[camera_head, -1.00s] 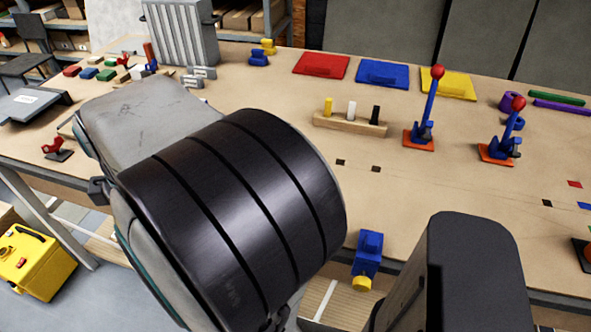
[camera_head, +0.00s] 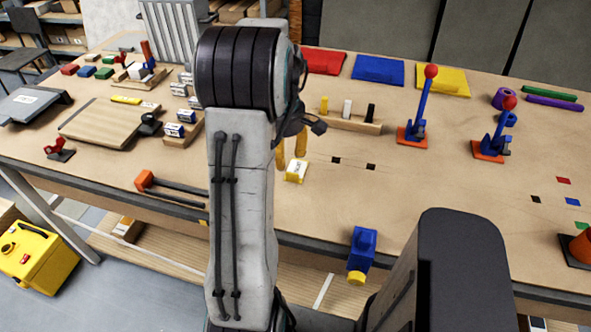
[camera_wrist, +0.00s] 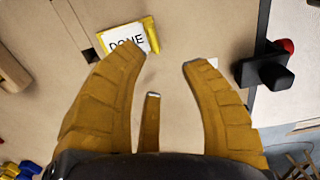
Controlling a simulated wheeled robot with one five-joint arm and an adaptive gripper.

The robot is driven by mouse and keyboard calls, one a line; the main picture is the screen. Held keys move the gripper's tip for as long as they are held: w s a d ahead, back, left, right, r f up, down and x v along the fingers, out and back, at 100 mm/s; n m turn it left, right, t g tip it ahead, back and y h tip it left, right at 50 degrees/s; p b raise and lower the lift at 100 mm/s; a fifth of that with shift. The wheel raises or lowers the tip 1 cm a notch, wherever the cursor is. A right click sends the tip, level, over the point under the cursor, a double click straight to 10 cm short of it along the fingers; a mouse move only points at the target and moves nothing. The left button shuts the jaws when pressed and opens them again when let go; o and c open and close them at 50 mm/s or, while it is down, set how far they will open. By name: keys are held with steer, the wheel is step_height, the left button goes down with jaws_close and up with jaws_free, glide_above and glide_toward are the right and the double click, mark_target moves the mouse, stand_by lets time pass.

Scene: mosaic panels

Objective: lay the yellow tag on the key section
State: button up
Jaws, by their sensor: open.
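The yellow tag, a small white-faced block with yellow edges (camera_head: 296,172), lies on the table just below my gripper's fingertips (camera_head: 291,155). In the wrist view the tag (camera_wrist: 122,38) shows the word DONE, at the upper left beyond the left fingertip, which overlaps its lower edge. My gripper (camera_wrist: 165,58) is open, with bare table between its curved yellow fingers. The tag lies off to the left of the gap, not between the fingers. I cannot make out which area is the key section; no label for it is legible.
A wooden peg rack (camera_head: 350,123) and two red-knobbed levers (camera_head: 417,130) stand to the right. Red, blue and yellow panels (camera_head: 379,70) lie behind. A wooden board (camera_head: 100,122) and label blocks (camera_head: 174,130) sit left. A blue-and-yellow piece (camera_head: 362,250) is at the front edge.

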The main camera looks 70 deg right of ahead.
mark_target(293, 180)
steer(key=shift+s+d+f, duration=0.25)
steer(key=shift+s+f, duration=0.15)
steer(key=shift+s, duration=0.2)
steer(key=shift+s+d+f+p, duration=0.1)
steer(key=shift+f+p, duration=0.25)
steer(key=shift+f, duration=1.4)
steer(key=shift+s+d+f+p, duration=0.1)
steer(key=shift+f+p, duration=0.2)
steer(key=shift+f, duration=1.4)
jaws_close()
